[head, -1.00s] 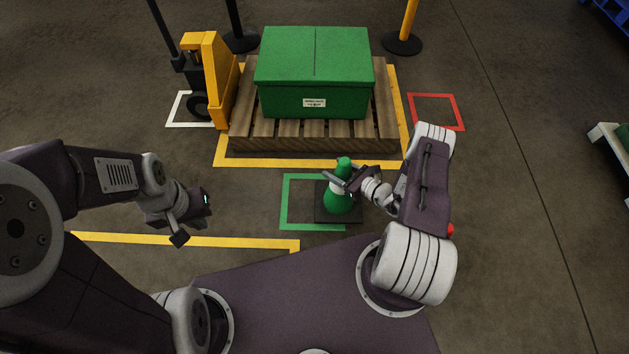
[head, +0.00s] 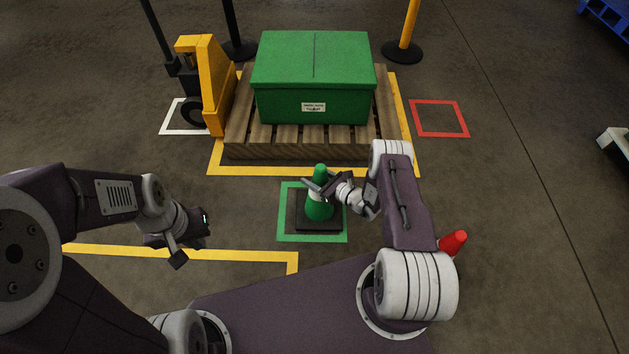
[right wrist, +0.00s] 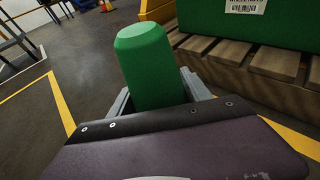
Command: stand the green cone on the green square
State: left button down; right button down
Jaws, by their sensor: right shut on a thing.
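The green cone (head: 319,209), with a white band and a dark square base, is upright over the green square (head: 283,239) outlined on the floor. Its base appears inside the outline; I cannot tell whether it touches the floor. My right gripper (head: 318,187) is shut on the cone's upper part. In the right wrist view the cone's green top (right wrist: 150,65) rises between the fingers. My left gripper (head: 192,240) hangs over the floor to the left, away from the cone; its finger opening is unclear.
A wooden pallet (head: 300,147) with a green box (head: 312,78) stands behind the square, inside a yellow outline. A yellow pallet jack (head: 205,85) is at its left.

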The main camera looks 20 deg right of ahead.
jog(key=c, duration=0.9)
grip_release()
jog(key=shift+f, duration=0.15)
jog(key=o, duration=0.4)
jog(key=shift+r+p, duration=0.3)
jog(key=shift+p, duration=0.05)
jog(key=p+v, duration=0.5)
jog(key=v, duration=0.7)
jog(key=shift+f, duration=0.15)
